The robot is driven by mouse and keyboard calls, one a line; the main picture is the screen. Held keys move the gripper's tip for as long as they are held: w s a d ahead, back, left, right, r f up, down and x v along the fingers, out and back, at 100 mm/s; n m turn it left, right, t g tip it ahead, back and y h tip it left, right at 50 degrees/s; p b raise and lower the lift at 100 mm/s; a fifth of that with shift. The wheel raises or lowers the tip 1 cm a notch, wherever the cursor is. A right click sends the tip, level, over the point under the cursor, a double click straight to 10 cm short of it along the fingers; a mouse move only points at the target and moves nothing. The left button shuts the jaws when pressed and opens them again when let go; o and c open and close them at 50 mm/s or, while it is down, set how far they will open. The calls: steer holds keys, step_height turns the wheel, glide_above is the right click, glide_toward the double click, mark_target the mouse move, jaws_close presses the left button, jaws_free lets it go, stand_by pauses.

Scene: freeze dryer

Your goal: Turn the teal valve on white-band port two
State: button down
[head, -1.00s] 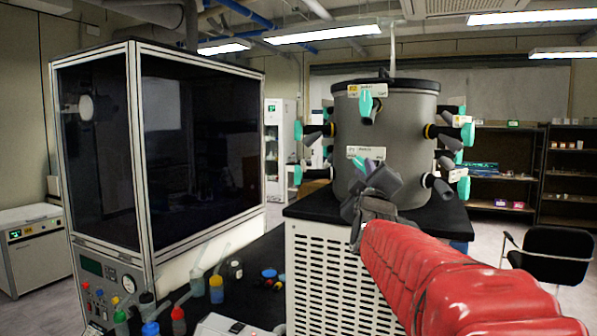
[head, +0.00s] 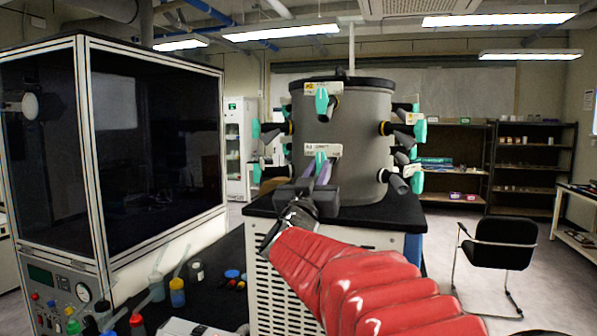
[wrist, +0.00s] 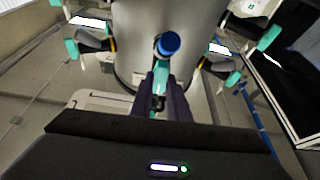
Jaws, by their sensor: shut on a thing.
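The grey drum (head: 345,110) of the freeze dryer stands on a black-topped cabinet. On its lower front port is a teal valve (head: 320,158) beneath a white label (head: 323,148). My gripper (head: 321,176) reaches it from below and in front, its dark fingers covering the port body and part of the valve. In the wrist view, my gripper (wrist: 158,95) is shut on the teal valve (wrist: 158,76), with a round blue end (wrist: 168,44) just beyond the fingertips. The label's writing is too small to read.
Another teal valve (head: 321,100) sits directly above, by a yellow-marked label. More valves stick out on both sides of the drum, such as one at the right (head: 417,181). A glass-fronted cabinet (head: 150,140) and bottles (head: 177,291) stand left. A black chair (head: 500,245) stands right.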

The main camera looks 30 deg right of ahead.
steer(key=shift+f+m, duration=0.2)
steer(key=shift+m, duration=0.3)
steer(key=c, duration=1.7)
jaws_free()
steer(key=shift+r, duration=0.15)
steer(key=v, duration=1.3)
steer(key=shift+s+a+f, duration=0.1)
steer(key=shift+a+f, duration=0.2)
